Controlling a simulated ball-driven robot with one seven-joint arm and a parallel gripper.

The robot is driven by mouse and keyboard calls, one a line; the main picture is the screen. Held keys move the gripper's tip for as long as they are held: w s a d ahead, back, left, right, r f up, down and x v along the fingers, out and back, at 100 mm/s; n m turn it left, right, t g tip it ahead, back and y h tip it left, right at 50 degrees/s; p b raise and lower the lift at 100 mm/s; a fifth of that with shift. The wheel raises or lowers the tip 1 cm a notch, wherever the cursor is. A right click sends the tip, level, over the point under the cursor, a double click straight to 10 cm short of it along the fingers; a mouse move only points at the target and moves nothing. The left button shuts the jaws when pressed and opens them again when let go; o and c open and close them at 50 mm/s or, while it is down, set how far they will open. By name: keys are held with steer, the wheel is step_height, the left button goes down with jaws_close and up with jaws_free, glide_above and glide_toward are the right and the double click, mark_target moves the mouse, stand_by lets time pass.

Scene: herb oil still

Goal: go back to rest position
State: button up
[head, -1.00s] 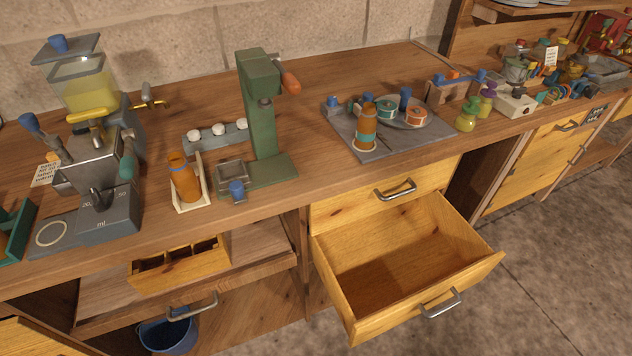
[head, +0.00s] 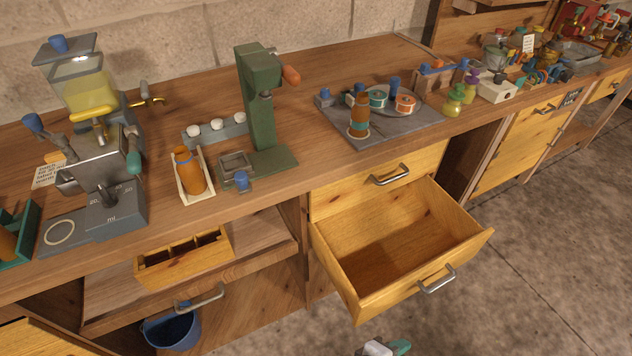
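A small grey-white and teal part, which looks like my gripper (head: 385,348), shows at the bottom edge of the head view. It is mostly cut off, so I cannot tell whether its fingers are open or shut or hold anything. It appears in front of the bench, below the open wooden drawer (head: 462,250) in the picture and apart from it. The visible floor of the drawer is empty.
The bench top (head: 300,90) carries a grey still (head: 95,160), a green press (head: 260,110), an orange bottle (head: 190,172) in a holder, and a grey tray (head: 375,138) with spools. A blue bucket (head: 172,332) stands below. Floor at right is clear.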

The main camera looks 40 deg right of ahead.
steer(key=w+r+m+t+y+p, duration=0.2)
steer(key=w+r+m+t+y, duration=0.1)
steer(key=r+y, duration=0.5)
steer(key=shift+w+r+m+t+y, duration=0.35)
steer(key=shift+w+m+y, duration=0.15)
steer(key=shift+w+y, duration=0.6)
